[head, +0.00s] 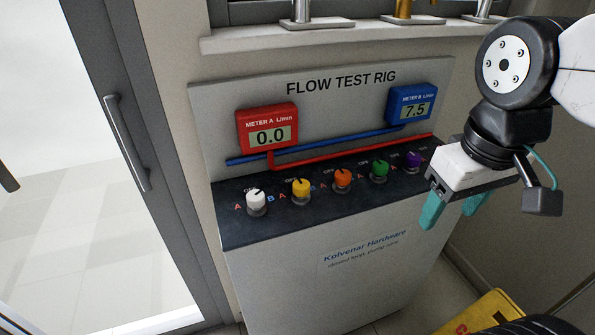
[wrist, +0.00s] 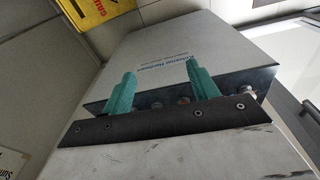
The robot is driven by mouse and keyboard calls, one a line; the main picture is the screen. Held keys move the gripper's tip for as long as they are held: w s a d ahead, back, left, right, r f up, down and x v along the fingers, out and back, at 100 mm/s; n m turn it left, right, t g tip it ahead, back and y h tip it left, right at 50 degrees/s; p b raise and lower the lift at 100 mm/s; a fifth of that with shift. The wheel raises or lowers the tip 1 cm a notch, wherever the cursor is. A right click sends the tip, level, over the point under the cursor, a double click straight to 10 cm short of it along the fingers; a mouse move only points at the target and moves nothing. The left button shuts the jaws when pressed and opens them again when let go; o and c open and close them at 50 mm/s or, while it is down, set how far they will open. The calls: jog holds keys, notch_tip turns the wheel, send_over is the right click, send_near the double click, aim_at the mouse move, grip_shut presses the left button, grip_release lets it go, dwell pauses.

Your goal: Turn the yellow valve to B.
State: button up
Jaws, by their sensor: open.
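The yellow valve (head: 301,187) is a round knob on the dark top of the flow test rig, second from the left, between the white valve (head: 256,198) and the orange valve (head: 342,179). Letters A, OFF and B are printed around the valves; the yellow knob's exact pointer setting is too small to tell. My gripper (head: 450,208) is at the right of the head view, in front of the purple valve's end of the rig. Its two teal fingers are apart and empty, also in the wrist view (wrist: 162,92). The yellow valve cannot be made out in the wrist view.
Green (head: 379,170) and purple (head: 412,161) valves stand further right. The red meter A (head: 267,128) reads 0.0 and the blue meter B (head: 410,104) reads 7.5. Red and blue pipes run behind the valves. A yellow sign (head: 485,312) lies low at the right. A glass door (head: 128,145) is left.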

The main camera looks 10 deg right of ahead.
jog(key=w+a+n+h, duration=0.1)
jog(key=w+a+n, duration=0.1)
jog(key=w+n, duration=0.6)
jog(key=n+t+h, duration=0.1)
jog(key=n+t, duration=0.1)
jog(key=n, duration=1.8)
send_near(301, 184)
notch_tip(301, 184, down, 2)
jog(key=x, duration=0.7)
jog(key=shift+w+d, duration=0.2)
jog(key=shift+w, duration=0.1)
jog(key=c, duration=1)
